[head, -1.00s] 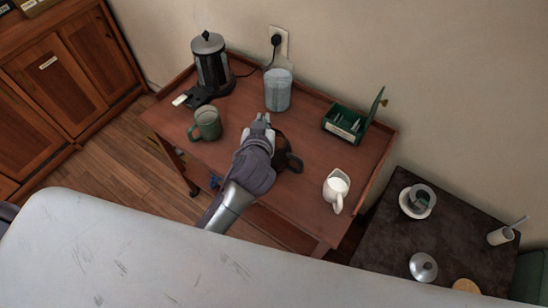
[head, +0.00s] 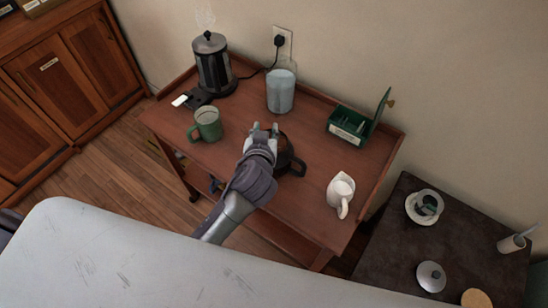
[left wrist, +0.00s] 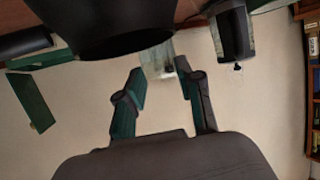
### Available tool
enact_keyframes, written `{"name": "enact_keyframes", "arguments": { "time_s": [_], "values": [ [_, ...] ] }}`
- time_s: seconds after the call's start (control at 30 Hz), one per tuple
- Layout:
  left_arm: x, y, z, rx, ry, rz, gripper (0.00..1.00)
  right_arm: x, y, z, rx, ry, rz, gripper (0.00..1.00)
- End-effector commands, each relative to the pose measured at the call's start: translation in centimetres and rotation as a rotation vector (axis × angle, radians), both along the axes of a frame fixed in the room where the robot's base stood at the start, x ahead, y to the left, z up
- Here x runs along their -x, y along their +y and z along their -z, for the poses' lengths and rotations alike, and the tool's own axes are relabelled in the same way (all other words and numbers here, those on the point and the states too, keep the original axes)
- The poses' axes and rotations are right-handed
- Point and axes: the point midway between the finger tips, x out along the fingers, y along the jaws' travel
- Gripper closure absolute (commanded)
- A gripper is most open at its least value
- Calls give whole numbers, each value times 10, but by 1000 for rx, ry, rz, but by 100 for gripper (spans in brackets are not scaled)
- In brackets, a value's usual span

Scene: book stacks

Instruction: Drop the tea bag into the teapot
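A dark teapot (head: 284,142) with a handle on its right stands mid-cart, partly hidden behind my left gripper (head: 265,128). The gripper is over the left part of the teapot, its fingers apart with nothing visible between them. In the left wrist view the gripper (left wrist: 160,92) also shows open and empty, and a large dark round shape, likely the teapot (left wrist: 115,25), fills the top. I see no loose tea bag. An open green box (head: 347,127) with small packets stands at the cart's back right. My right gripper is not in view.
On the wooden cart (head: 190,160) are a green mug (head: 207,124), a steaming kettle (head: 213,68), a clear jar (head: 281,92) and a white jug (head: 340,192). A dark side table (head: 385,250) at right holds a bowl (head: 424,207) and a metal lid (head: 431,276).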

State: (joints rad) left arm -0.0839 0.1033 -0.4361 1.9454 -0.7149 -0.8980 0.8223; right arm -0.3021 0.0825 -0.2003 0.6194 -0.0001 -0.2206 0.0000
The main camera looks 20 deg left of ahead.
Motion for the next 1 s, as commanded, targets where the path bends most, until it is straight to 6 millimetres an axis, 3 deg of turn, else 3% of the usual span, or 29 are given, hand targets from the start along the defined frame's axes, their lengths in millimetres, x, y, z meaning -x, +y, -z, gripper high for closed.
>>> {"name": "enact_keyframes", "arguments": {
  "time_s": [0.27, 0.7, 1.0],
  "values": [
    [17, -4, -6, 3, 2, 1, 64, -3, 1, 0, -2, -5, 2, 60],
    [95, -17, -39, 2, 4, 1, 64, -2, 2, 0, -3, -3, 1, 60],
    [110, -19, -46, 0, 0, 0, 64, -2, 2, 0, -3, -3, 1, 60]
  ]
}}
